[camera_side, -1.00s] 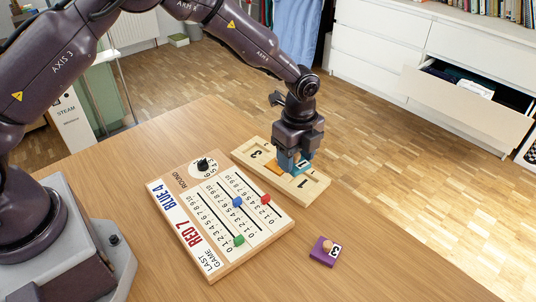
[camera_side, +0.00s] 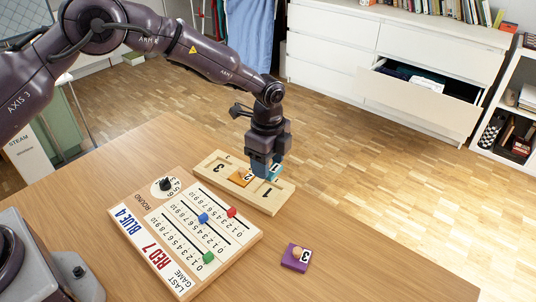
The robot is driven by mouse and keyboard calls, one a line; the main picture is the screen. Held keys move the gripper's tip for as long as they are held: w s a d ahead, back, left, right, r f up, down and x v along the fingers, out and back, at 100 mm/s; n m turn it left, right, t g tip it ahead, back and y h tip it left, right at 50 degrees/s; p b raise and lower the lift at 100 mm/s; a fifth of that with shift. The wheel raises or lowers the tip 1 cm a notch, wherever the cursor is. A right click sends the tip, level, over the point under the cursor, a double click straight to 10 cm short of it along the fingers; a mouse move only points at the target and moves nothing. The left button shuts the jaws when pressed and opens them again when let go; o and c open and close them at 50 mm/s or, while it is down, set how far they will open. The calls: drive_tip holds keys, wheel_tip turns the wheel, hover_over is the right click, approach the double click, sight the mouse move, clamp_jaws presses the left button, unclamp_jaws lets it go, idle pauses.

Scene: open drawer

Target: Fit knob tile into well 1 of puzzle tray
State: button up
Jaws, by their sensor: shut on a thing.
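The puzzle tray (camera_side: 228,197) is a pale wooden board on the table, with wells marked 3, 2 and 1 from left to right. Well 1 (camera_side: 268,192) shows empty, with its number visible. An orange tile marked 2 (camera_side: 241,178) lies at the middle well. My gripper (camera_side: 262,173) is over the tray, pointing down, shut on a teal knob tile marked 1 (camera_side: 275,172). The knob is hidden between the fingers. The tile is behind well 1 in the picture; its height above the tray is hard to tell.
A purple tile marked 3 (camera_side: 293,265) with a wooden knob lies on the table in front of the tray. A wooden scoreboard (camera_side: 187,239) with coloured sliders and a black knob lies close to the tray's left. The table right of the tray is clear.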

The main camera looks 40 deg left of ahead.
sight(268, 193)
drive_tip(key=shift+f, duration=1.95)
drive_tip(key=shift+f, duration=1.5)
drive_tip(key=o, duration=1.1)
drive_tip(key=shift+c, duration=0.2)
wheel_tip(268, 193, up, 13)
